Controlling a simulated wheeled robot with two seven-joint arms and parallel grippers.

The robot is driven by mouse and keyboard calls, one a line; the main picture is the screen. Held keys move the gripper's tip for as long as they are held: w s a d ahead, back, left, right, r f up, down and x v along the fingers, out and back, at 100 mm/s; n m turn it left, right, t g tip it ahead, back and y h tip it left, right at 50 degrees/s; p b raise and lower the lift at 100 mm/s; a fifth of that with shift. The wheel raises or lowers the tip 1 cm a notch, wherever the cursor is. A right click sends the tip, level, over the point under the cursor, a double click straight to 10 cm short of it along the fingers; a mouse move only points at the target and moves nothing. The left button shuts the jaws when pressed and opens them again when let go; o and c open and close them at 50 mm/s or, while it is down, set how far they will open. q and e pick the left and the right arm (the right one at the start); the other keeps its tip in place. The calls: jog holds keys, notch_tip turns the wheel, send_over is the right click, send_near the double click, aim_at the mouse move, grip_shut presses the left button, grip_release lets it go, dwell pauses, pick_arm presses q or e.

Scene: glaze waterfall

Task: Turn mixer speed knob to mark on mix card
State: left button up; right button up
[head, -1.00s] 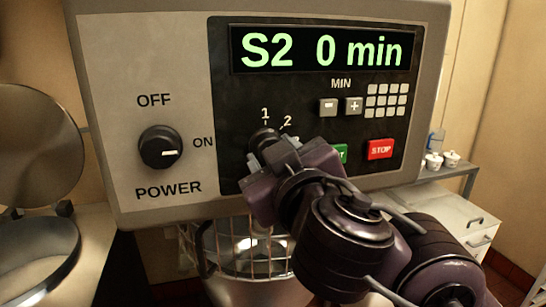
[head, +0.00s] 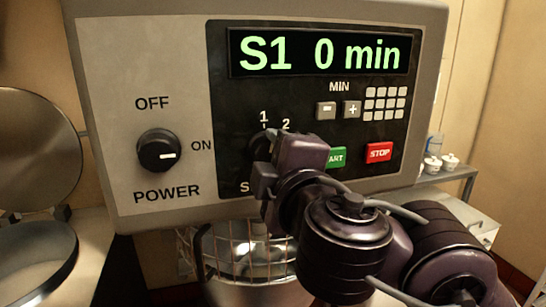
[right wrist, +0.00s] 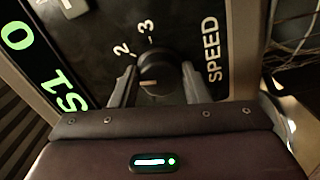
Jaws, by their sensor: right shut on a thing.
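The speed knob (head: 259,146) is a round black knob on the mixer's dark panel, mostly hidden behind my right gripper (head: 268,158) in the head view. In the right wrist view the knob (right wrist: 155,70) sits between the two fingers of my right gripper (right wrist: 156,82), which is shut on it. Marks 2 and 3 and the word SPEED show around it there; marks 1 and 2 show in the head view. The display (head: 318,52) reads "S1 0 min". No mix card is in view. My left gripper is not in view.
The power knob (head: 158,151) is left of the dark panel, its white line towards ON. The START button (head: 336,158) and STOP button (head: 379,152) are right of my gripper. A wire bowl guard (head: 245,250) is below the panel.

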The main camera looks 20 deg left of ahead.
jog(key=shift+n, duration=1.1)
jog(key=o, duration=1)
jog(key=shift+c, duration=0.2)
jog(key=p+v, duration=0.2)
jog(key=v, duration=0.5)
jog(key=shift+s+d+p, duration=0.25)
jog(key=shift+s+p, duration=0.05)
jog(key=shift+p, duration=0.05)
